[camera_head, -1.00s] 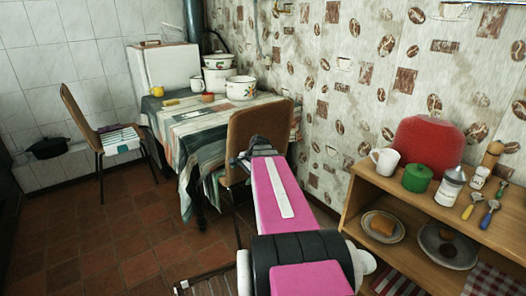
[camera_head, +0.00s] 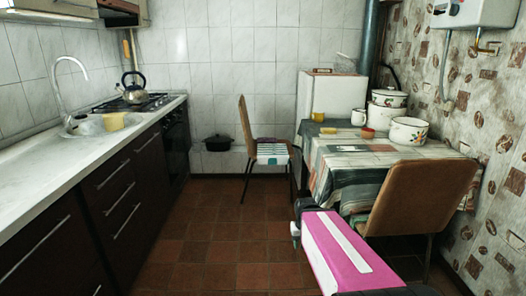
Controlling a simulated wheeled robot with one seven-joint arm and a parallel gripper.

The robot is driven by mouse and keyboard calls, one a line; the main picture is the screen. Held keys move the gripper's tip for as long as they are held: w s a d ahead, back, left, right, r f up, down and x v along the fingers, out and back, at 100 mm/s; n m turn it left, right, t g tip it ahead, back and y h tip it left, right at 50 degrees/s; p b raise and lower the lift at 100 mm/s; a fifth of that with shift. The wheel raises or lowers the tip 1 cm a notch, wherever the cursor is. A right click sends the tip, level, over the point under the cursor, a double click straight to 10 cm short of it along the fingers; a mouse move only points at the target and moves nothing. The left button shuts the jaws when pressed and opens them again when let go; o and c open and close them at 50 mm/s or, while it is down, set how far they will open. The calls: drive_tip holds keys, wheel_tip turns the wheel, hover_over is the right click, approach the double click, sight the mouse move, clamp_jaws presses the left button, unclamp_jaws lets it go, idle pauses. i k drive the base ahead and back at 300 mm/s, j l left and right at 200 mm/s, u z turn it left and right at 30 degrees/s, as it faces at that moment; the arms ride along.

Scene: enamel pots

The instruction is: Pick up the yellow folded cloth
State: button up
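A yellow cloth-like piece (camera_head: 113,121) lies at the sink on the left counter, by the basin's right side. It is small in the picture, and I cannot tell clearly how it is folded. My pink arm reaches up from the bottom right. My gripper (camera_head: 306,206) shows only as a dark bit at the arm's far end, in front of the table and far from the sink. Its fingers cannot be made out.
The long counter (camera_head: 60,180) runs along the left, with a kettle (camera_head: 133,88) on the stove. The dining table (camera_head: 345,155) holds several pots. A brown chair (camera_head: 425,195) stands close on the right, another (camera_head: 247,135) farther back. The tiled floor between is clear.

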sight(324, 130)
drive_tip(key=i+j+u, duration=0.25)
drive_tip(key=i, duration=0.5)
drive_tip(key=i+j+u, duration=0.1)
drive_tip(key=i+u, duration=0.15)
drive_tip(key=i, duration=0.5)
drive_tip(key=i+j+z, duration=0.1)
drive_tip(key=i+z, duration=0.4)
drive_tip(key=i+j+z, duration=0.25)
drive_tip(key=z, duration=0.25)
drive_tip(key=i+j+z, duration=0.35)
drive_tip(key=z, duration=0.15)
